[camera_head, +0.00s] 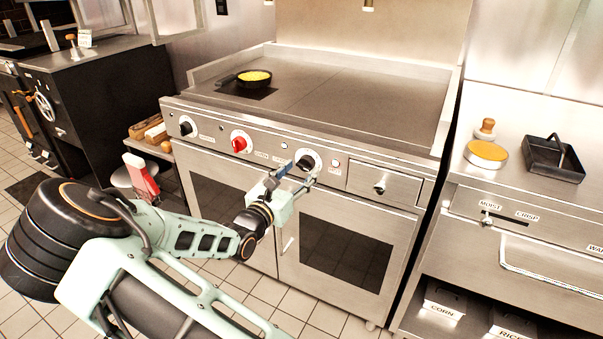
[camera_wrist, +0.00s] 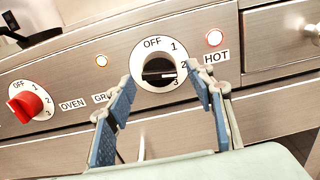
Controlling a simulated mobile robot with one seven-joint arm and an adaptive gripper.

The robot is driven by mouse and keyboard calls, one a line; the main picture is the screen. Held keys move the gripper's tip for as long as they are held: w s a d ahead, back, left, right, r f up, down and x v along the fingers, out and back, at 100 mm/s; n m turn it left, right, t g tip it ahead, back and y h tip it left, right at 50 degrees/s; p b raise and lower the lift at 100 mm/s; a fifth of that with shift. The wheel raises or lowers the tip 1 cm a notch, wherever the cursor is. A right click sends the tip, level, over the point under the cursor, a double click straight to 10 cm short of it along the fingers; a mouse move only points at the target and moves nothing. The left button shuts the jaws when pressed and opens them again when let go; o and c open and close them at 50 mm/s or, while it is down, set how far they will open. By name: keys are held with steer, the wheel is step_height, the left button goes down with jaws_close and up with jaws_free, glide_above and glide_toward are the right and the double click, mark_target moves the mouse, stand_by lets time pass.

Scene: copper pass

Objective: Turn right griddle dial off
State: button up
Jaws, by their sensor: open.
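The right griddle dial (camera_wrist: 159,72) is a black knob on a white plate marked OFF, 1, 2 and 3. Its white pointer mark faces right, between 2 and 3, away from OFF at the top. In the head view the dial (camera_head: 306,163) sits on the front panel of the steel griddle (camera_head: 360,95). My gripper (camera_wrist: 160,92) is open, with one blue-padded finger to each side of the dial's lower part. It also shows in the head view (camera_head: 290,178), in front of the panel. I cannot tell whether the fingers touch the knob.
A red oven dial (camera_wrist: 27,104) is to the left. A drawer (camera_head: 385,185) is right of the dial. A pan with yellow food (camera_head: 254,77) stands on the griddle.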

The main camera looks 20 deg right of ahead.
steer(key=shift+w+d, duration=0.4)
steer(key=shift+d, duration=0.15)
steer(key=c, duration=1.2)
steer(key=shift+o, duration=0.2)
steer(key=shift+r, duration=0.1)
